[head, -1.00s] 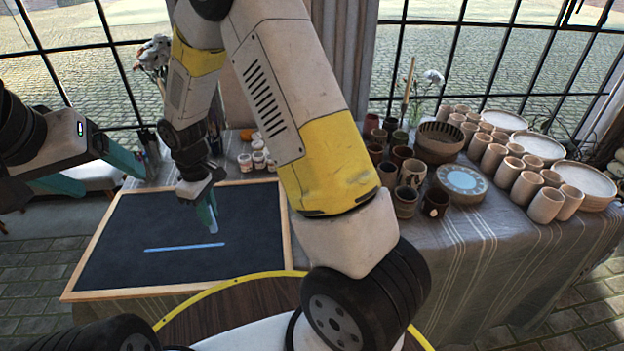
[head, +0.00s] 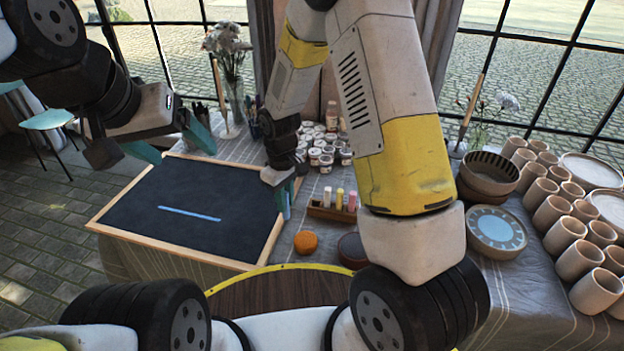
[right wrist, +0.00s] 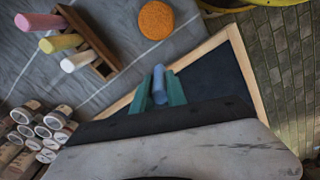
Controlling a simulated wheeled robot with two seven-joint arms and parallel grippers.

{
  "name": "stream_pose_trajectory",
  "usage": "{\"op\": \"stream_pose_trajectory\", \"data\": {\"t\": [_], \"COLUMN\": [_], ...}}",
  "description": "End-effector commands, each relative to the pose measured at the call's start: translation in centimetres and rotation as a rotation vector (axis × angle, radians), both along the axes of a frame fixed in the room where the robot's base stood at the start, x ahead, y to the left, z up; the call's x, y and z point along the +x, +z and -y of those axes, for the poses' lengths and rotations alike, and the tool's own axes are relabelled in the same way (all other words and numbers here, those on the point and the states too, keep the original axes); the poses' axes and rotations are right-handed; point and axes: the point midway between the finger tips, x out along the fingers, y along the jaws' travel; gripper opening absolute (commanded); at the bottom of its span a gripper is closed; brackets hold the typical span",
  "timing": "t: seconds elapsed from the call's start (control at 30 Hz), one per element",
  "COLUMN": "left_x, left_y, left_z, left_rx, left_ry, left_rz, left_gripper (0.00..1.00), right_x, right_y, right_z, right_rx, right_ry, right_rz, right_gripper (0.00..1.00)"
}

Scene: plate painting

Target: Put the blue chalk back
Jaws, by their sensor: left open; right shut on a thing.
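The blue chalk (right wrist: 159,84) is between the teal fingers of my right gripper (right wrist: 158,92), which is shut on it. In the head view my right gripper (head: 284,200) hangs over the right edge of the chalkboard (head: 150,200), left of the chalk holder. The wooden chalk holder (head: 330,213) stands on the table and holds white, yellow and pink chalks; it also shows in the right wrist view (right wrist: 102,67). A blue line (head: 190,214) is drawn on the chalkboard. My left gripper (head: 172,143) is open and empty above the board's far left corner.
An orange round sponge (head: 305,242) and a dark round item (head: 352,248) lie in front of the holder. Several paint jars (head: 322,150) stand behind it. A blue-patterned plate (head: 495,230), bowls and many cups fill the right side.

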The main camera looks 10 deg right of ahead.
Motion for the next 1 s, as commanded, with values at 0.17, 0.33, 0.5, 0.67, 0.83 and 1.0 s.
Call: {"op": "stream_pose_trajectory", "data": {"t": [0.17,0.33,0.5,0.67,0.83,1.0], "left_x": [0.0,0.0,0.0,0.0,0.0,0.0], "left_y": [0.0,0.0,0.0,0.0,0.0,0.0], "left_z": [0.0,0.0,0.0,0.0,0.0,0.0], "left_rx": [0.0,0.0,0.0,0.0,0.0,0.0], "left_ry": [0.0,0.0,0.0,0.0,0.0,0.0], "left_rz": [0.0,0.0,0.0,0.0,0.0,0.0], "left_gripper": [0.78,0.78,0.78,0.78,0.78,0.78], "right_x": [2.9,5.0,5.9,6.6,6.6,6.7], "right_y": [-0.5,-0.9,-1.0,-1.1,-3.8,-4.6], "right_z": [4.2,7.1,8.4,9.4,9.5,9.5], "right_rx": [-0.001,0.0,0.0,0.0,-0.001,-0.001], "right_ry": [-0.007,-0.005,0.0,-0.002,0.002,0.001], "right_rz": [-0.001,-0.001,0.0,0.0,-0.004,0.001], "right_gripper": [0.0,0.0,0.0,0.0,0.0,0.0]}}
